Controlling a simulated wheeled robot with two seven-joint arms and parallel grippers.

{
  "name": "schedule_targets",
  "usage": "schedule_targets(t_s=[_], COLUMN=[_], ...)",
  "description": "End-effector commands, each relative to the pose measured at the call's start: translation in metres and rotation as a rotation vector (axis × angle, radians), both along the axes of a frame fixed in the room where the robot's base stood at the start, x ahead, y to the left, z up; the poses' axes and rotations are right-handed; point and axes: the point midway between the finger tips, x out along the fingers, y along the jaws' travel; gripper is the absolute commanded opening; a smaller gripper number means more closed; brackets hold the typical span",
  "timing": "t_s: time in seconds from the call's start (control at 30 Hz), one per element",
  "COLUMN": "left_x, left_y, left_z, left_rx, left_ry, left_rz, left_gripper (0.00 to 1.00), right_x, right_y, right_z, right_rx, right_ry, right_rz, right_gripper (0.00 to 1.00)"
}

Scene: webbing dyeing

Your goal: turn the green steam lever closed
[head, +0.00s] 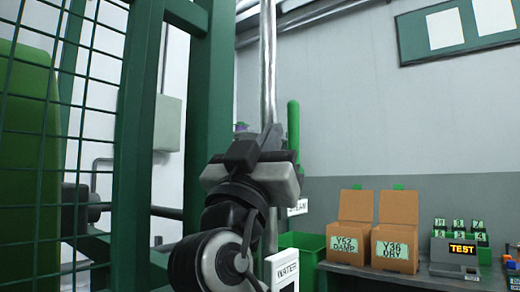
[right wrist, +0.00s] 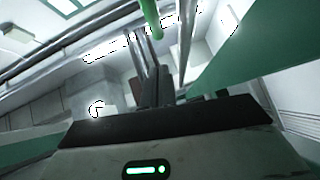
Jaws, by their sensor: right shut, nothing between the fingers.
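The green steam lever (head: 293,135) stands upright in the head view, just right of a vertical steel pipe (head: 267,75). Its lower end is hidden behind my right gripper. My right gripper (head: 270,135) points upward, shut and empty, just left of the lever in the picture. In the right wrist view the lever (right wrist: 150,16) shows at the top, beyond the fingertips (right wrist: 145,42). I cannot tell whether the fingers touch it. A partly hidden sign (head: 298,207) below the lever appears to read STEAM. My left gripper is not in view.
A green post and mesh guard (head: 95,130) fill the left. A WATER sign (head: 284,270) stands low in front. A green bin (head: 311,250), open boxes (head: 394,250) and a TEST device (head: 455,252) are at lower right.

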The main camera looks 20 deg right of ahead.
Motion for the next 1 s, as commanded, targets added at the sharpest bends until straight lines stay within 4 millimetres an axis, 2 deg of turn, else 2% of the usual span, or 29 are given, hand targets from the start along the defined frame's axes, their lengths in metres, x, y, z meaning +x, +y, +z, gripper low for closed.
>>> schedule_targets(t_s=[0.03,0.17,0.3,0.43,1.0], left_x=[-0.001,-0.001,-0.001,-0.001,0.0], left_y=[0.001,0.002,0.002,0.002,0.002], left_z=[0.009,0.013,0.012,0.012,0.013], left_rx=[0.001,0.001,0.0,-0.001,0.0], left_ry=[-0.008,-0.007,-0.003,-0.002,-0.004], left_rz=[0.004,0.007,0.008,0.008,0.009], left_gripper=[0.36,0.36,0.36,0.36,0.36], right_x=[0.005,0.017,0.032,0.04,0.044], right_y=[-0.007,-0.021,-0.037,-0.045,-0.053], right_z=[0.012,0.03,0.025,0.024,0.024], right_rx=[0.0,0.0,-0.001,-0.001,0.012], right_ry=[-0.001,-0.001,0.003,0.002,0.007], right_rz=[-0.005,-0.004,-0.004,-0.002,-0.008], right_gripper=[0.0,0.0,0.0,0.0,0.0])
